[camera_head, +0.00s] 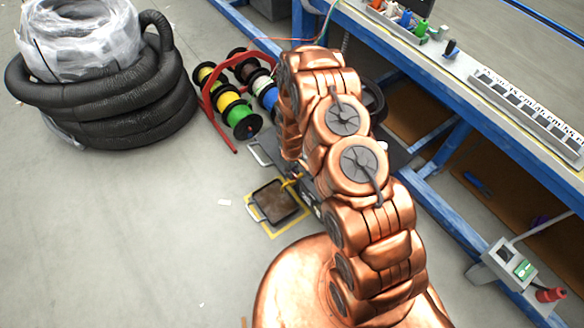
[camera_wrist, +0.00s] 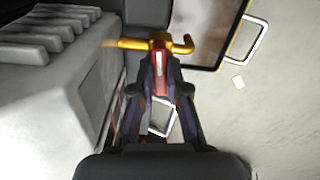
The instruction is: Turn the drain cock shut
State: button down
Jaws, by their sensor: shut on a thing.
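The drain cock (camera_wrist: 132,43) is a brass-yellow fitting with a red handle (camera_wrist: 159,62), in the upper middle of the wrist view. My gripper (camera_wrist: 160,80) has its dark fingers closed around the red handle. Part of the handle is hidden between the fingers. In the head view a small yellow bit of the cock (camera_head: 290,182) shows beside my copper arm, which hides the gripper.
A brown-bottomed drip tray (camera_head: 275,200) lies on a yellow-marked floor square beside the cock. A grey ribbed housing (camera_wrist: 45,75) stands close at the left in the wrist view. Cable spools on a red rack (camera_head: 214,110) and a blue-framed bench (camera_head: 445,145) are nearby.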

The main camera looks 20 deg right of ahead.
jog(key=shift+m+p, duration=0.6)
jog(key=shift+m, duration=0.3)
jog(key=shift+w, duration=0.1)
jog(key=c, duration=1.2)
grip_release()
jog(key=shift+o, duration=0.2)
jog(key=shift+r, duration=0.1)
notch_tip(320, 180, up, 12)
